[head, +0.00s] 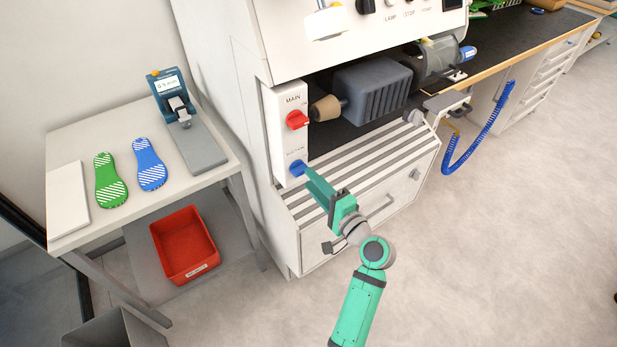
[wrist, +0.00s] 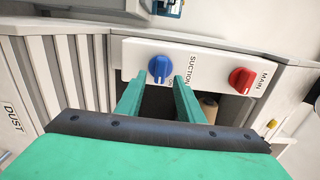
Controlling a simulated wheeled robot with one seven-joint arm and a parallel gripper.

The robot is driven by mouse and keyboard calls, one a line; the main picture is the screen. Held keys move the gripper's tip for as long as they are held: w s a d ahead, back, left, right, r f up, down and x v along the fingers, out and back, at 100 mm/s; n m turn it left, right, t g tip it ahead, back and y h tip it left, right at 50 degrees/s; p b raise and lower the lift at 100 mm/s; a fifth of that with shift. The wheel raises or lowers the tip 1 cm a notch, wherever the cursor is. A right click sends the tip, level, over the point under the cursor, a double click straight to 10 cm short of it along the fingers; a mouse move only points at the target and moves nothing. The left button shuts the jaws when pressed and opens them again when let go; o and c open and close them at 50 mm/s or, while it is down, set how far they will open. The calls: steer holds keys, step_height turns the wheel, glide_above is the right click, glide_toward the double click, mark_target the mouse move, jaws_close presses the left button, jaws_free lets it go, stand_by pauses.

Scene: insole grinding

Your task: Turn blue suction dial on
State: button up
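The blue suction dial (head: 298,168) is the lower knob on the white control panel (head: 291,132) on the machine's front left. It also shows in the wrist view (wrist: 159,68), beside the printed word SUCTION. My gripper (head: 309,173) is at the dial's right in the head view. In the wrist view my gripper (wrist: 158,82) has its two green fingers apart, with the dial just beyond and between the tips. I cannot tell whether the fingertips touch it. The red main dial (head: 297,120) sits above the blue one, and also shows in the wrist view (wrist: 242,80).
A grinding cone (head: 325,108) on a dark motor (head: 375,90) stands right of the panel. A slatted grille (head: 370,170) lies below. A white table (head: 110,215) with green (head: 110,180) and blue (head: 150,164) insoles is at left, above a red bin (head: 184,244). Floor at right is clear.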

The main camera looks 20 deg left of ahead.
steer(key=v, duration=0.7)
steer(key=shift+s+d, duration=0.25)
steer(key=shift+d, duration=0.05)
steer(key=s+d+f+m+t+h, duration=0.1)
steer(key=s+d+f+h, duration=0.15)
steer(key=f, duration=0.35)
steer(key=s+d+f+m+t+h, duration=0.1)
steer(key=s+f+h, duration=0.2)
steer(key=f, duration=0.4)
steer(key=s+d+f+n+h, duration=0.1)
steer(key=s+d+f+h, duration=0.15)
steer(key=s, duration=0.35)
steer(key=s+d+f+h, duration=0.2)
steer(key=s+f+h, duration=0.15)
steer(key=s, duration=0.25)
steer(key=s+d+r+n+t+h, duration=0.1)
steer(key=s+r+n, duration=0.3)
steer(key=s, duration=0.6)
steer(key=s+d+r+n+t+h, duration=0.1)
steer(key=s+r+n, duration=0.3)
steer(key=s, duration=0.6)
steer(key=shift+s+r+n+h, duration=0.3)
steer(key=shift+r+n+h, duration=0.1)
steer(key=shift+r, duration=0.35)
steer(key=shift+w, duration=0.1)
